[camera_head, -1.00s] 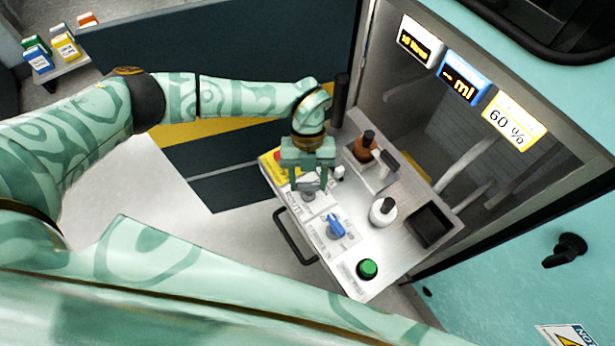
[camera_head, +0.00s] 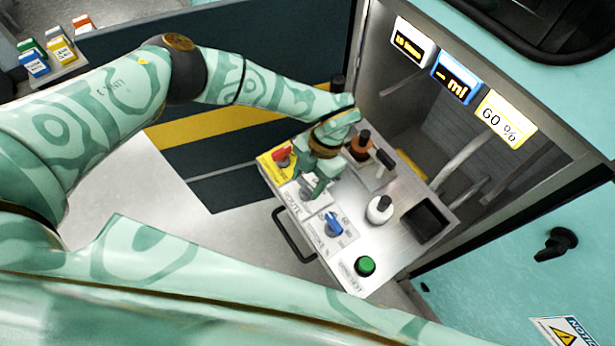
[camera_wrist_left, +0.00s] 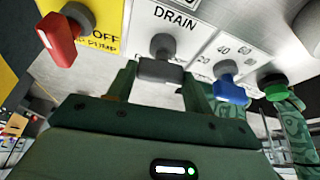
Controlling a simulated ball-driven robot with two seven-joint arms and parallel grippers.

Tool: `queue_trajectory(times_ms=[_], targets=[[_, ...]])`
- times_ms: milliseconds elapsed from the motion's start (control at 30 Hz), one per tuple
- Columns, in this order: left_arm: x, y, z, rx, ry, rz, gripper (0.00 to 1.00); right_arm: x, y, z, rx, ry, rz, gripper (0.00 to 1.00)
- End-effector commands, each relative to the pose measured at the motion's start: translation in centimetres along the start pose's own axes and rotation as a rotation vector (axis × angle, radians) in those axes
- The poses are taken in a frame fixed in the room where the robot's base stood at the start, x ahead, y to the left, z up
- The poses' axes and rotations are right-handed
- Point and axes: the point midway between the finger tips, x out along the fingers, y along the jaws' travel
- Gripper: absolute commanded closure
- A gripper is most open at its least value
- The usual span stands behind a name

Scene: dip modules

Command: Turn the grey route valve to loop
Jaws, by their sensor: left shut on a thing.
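The grey route valve (camera_wrist_left: 160,68) is in the left wrist view, between my fingers, on a white plate (camera_wrist_left: 175,22) marked DRAIN. My left gripper (camera_wrist_left: 161,82) is shut on the valve handle, with one finger on each side. In the head view my left gripper (camera_head: 313,188) is over the ROUTE plate (camera_head: 292,207), turned at an angle, and hides most of the valve. The other position marks on the plate are hidden or too small to read. My right gripper is not in view.
A red handle (camera_head: 283,156) on a yellow plate is close on one side of the gripper, a blue knob (camera_head: 334,224) on the other. A green button (camera_head: 365,266), white bottle (camera_head: 380,209) and brown bottle (camera_head: 361,144) stand on the same panel. Three displays (camera_head: 451,77) hang above.

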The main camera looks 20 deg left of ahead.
Motion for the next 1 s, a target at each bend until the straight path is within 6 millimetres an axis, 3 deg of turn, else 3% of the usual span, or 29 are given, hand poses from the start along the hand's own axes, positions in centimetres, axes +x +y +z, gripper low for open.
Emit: queue_trajectory(times_ms=[333,867,900,933,1000], targets=[[-0.17,-0.01,0.08,0.117,-0.004,0.050,0.72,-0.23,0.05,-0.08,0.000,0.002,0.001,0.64],[-0.14,-0.02,0.10,0.137,-0.004,0.059,0.72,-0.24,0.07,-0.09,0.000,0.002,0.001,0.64],[-0.14,-0.02,0.10,0.137,-0.004,0.058,0.38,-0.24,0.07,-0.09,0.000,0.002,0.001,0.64],[-0.14,-0.02,0.09,0.136,-0.004,0.058,0.30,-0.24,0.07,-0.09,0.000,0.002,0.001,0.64],[-0.11,-0.03,0.07,0.136,-0.003,0.058,0.27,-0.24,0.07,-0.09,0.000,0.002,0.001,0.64]])
